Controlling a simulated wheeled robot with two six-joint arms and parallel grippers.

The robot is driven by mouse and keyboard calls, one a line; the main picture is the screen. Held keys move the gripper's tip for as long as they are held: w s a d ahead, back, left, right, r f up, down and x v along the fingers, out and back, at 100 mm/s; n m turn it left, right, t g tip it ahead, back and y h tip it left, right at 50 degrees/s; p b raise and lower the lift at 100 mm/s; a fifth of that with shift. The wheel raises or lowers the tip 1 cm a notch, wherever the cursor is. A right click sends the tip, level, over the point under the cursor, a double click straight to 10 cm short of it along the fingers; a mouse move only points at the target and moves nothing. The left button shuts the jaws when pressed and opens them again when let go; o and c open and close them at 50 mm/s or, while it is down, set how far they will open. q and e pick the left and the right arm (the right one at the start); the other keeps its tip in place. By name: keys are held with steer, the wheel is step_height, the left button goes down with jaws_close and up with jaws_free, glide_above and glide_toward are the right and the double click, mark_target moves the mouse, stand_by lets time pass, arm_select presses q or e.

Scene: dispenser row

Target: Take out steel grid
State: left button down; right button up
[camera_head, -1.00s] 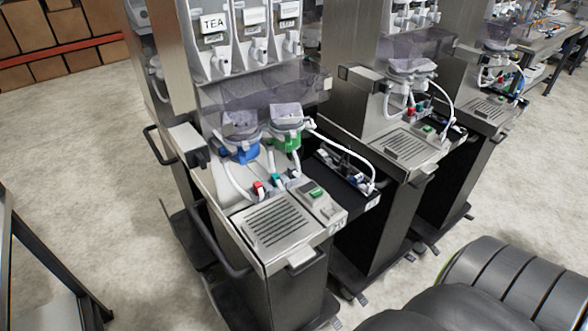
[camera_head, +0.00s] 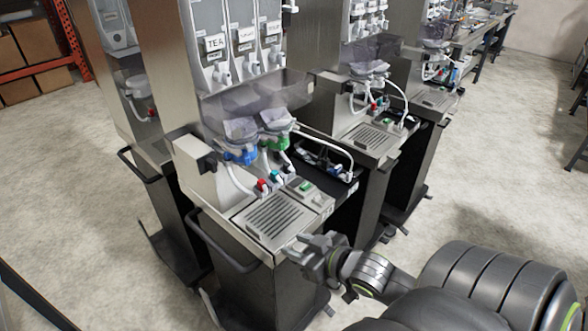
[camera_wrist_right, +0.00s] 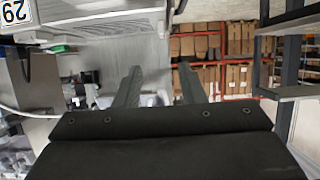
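The steel grid (camera_head: 274,219) is a slotted metal plate lying in the top front of the nearest dispenser. A small pale tab (camera_head: 297,246) sticks out at the dispenser's front edge below the grid. My right gripper (camera_head: 305,247) is just in front of that edge, by the tab; whether it touches cannot be told. In the right wrist view my right gripper (camera_wrist_right: 158,85) has its two fingers apart, with nothing seen held between them. My left gripper is not in view.
Red and blue-green valves (camera_head: 268,182) with white hoses stand behind the grid. A green button (camera_head: 306,186) sits to its right. More dispensers (camera_head: 368,138) stand to the right. Floor in front is clear.

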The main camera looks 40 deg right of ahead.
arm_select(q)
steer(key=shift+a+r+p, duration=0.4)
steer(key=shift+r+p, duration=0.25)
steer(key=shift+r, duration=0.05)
arm_select(e)
glide_toward(252, 227)
steer(key=x, duration=1)
steer(key=shift+s+f, duration=0.1)
steer(key=shift+c, duration=0.3)
jaws_close()
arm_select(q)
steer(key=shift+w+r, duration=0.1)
